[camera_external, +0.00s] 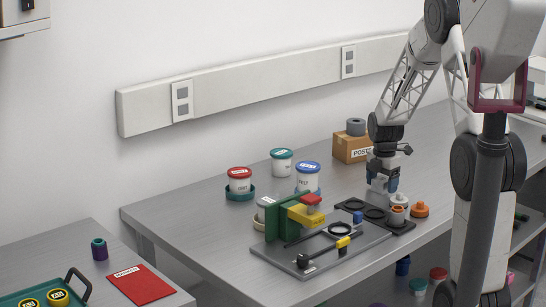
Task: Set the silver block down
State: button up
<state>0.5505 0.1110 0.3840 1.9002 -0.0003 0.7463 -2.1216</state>
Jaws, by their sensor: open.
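My gripper (382,186) points down at the back edge of a dark plate with round recesses (404,226). Its jaws are open, with blue parts at the fingers. A small pale grey patch shows between the fingers; it may be the silver block, but it is too small to tell. No other silver block can be made out clearly. Whether the fingers touch the plate or the table cannot be told.
A grey base (283,262) with a green upright (289,218), a yellow block (308,215) and a red block (311,199) stands left of the plate. White jars (307,181) stand behind. Orange-and-white parts (398,213) sit at the plate's right. A cardboard box (350,148) stands behind my gripper.

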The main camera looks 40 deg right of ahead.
aim_at(381, 180)
notch_tip(381, 180, up, 12)
dwell(0.7)
jog(key=shift+r, duration=0.1)
jog(key=shift+a, duration=0.15)
dwell(0.4)
jog(key=s+a+r+m, duration=0.3)
jog(key=s+a, duration=0.1)
jog(key=a, duration=0.3)
jog(key=s+a+r+m+t, duration=0.1)
jog(key=s+a+r+m, duration=0.2)
jog(key=a, duration=0.5)
jog(key=s+a+r+m, duration=0.3)
jog(key=s+a, duration=0.1)
jog(key=a, duration=0.3)
jog(key=s+a+m, duration=0.4)
jog(key=s+a, duration=0.3)
jog(key=s, duration=0.2)
jog(key=s+a+m+t, duration=0.1)
jog(key=s+a+m, duration=0.4)
jog(key=s, duration=0.5)
jog(key=shift+a+f+t, duration=0.25)
jog(key=shift+a+t, duration=0.05)
jog(key=shift+a, duration=0.7)
